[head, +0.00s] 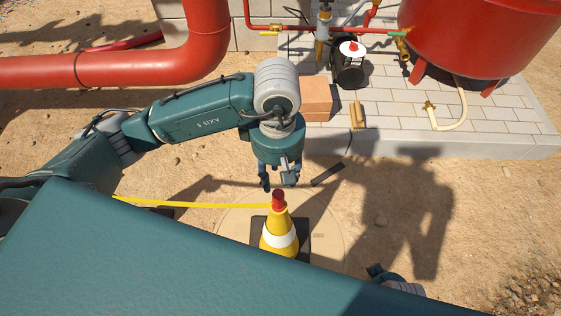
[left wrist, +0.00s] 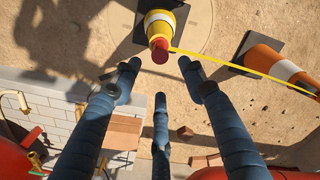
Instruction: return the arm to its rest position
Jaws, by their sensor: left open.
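My left arm (head: 200,107) reaches in from the left, its wrist bent so the gripper points down. My left gripper (head: 278,184) is open, with nothing between its fingers. In the left wrist view its spread fingers (left wrist: 159,66) frame bare ground and bricks. A yellow cone (head: 278,235) with a white band and a red top (head: 278,200) stands upright just in front of the gripper in the head view. The red top also shows in the left wrist view (left wrist: 159,50), beyond the fingertips and apparently apart from them. My right gripper is not identifiable.
A yellow tape (head: 190,204) runs left from the cone's top. An orange cone (left wrist: 272,62) stands at the tape's other side. Bricks (head: 316,99), a paved slab (head: 480,142), a red tank (head: 480,35) and a red pipe (head: 130,70) lie behind. Sand at right is open.

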